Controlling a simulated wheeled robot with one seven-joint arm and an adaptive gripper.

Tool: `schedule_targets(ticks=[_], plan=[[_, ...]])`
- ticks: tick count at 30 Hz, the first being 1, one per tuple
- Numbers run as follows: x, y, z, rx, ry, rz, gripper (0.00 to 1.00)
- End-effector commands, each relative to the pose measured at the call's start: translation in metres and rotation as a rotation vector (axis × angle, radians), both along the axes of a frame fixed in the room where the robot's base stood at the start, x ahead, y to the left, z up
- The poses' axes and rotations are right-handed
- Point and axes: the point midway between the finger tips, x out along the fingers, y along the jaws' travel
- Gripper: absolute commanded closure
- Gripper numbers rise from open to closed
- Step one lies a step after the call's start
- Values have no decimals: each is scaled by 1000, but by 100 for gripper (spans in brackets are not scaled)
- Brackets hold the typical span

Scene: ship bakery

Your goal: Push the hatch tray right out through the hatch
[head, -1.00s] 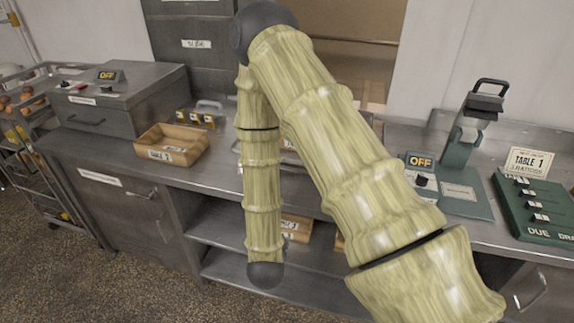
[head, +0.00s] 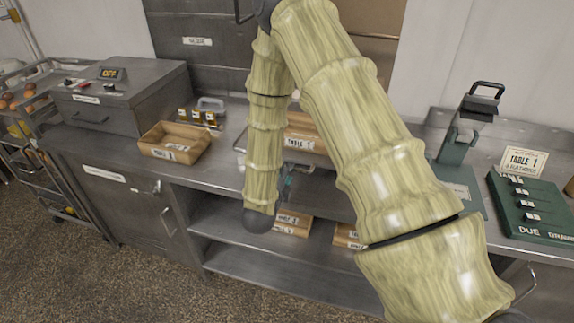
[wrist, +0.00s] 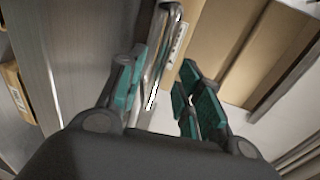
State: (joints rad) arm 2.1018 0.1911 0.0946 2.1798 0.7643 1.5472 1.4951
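The hatch tray (head: 310,157) is a shallow metal tray on the steel counter below the hatch, partly hidden behind my arm. A wooden box labelled "TABLE 1" (head: 303,140) stands on it. In the wrist view, a bright metal rim (wrist: 168,22), seemingly the tray's, runs between the fingers. A tan box side with a label (wrist: 196,50) is just right of it. My gripper (wrist: 165,86) has teal finger pads set apart; it is open, with the rim in the gap. I cannot tell whether a pad touches it. In the head view my gripper is mostly hidden.
The hatch opening (head: 368,65) is behind the counter, with brown surfaces inside. An open wooden box (head: 172,142) and a small rack of jars stand left. A green device (head: 455,150) and a switch panel (head: 530,205) stand right. Labelled boxes sit on the shelf below.

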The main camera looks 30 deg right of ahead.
Motion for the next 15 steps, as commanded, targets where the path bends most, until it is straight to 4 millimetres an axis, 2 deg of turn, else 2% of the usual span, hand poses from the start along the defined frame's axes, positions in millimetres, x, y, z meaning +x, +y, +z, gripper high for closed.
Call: schedule_targets(ticks=[6,15], plan=[[18,-21,-4,0,1,0,65],[26,-30,-9,0,0,2,65]])
